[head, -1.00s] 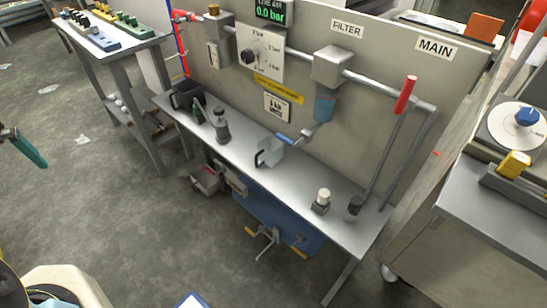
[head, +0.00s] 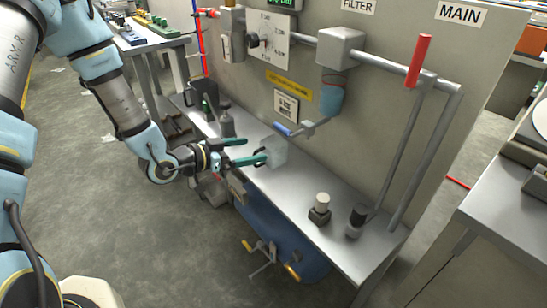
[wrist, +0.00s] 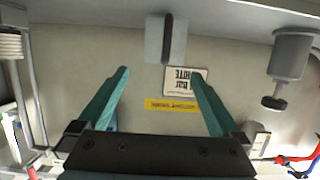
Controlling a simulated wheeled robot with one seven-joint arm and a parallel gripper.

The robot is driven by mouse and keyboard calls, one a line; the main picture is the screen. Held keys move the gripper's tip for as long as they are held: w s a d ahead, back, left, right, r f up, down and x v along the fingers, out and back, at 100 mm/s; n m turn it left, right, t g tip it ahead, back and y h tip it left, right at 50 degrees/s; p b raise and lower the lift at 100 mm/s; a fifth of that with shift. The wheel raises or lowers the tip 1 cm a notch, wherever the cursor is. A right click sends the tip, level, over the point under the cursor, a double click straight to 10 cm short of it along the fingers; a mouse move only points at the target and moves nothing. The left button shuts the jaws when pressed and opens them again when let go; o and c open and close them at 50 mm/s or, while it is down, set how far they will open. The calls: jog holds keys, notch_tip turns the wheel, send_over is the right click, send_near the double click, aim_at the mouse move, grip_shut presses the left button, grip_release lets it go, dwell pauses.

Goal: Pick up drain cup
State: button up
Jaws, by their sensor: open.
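The drain cup (head: 278,151) is a translucent, pale cup standing on the metal bench (head: 289,184) beneath the filter. In the wrist view, it (wrist: 153,42) appears upside down, with its dark handle (wrist: 168,38) facing me. My gripper (head: 263,149) is open, with green fingers spread beside the cup's handle side. In the wrist view, the fingertips of my gripper (wrist: 161,72) are apart, with the cup beyond the gap and nothing held between them. The fingers partly hide the handle in the head view; whether they touch it cannot be told.
The panel (head: 405,60) rises behind the bench.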

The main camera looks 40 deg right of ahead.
aim_at(263, 147)
jog(key=x, duration=0.7)
jog(key=shift+w+d+f, duration=0.25)
jog(key=shift+d+f, duration=0.05)
jog(key=shift+f, duration=0.05)
jog(key=c, duration=1.2)
jog(key=shift+r, duration=0.15)
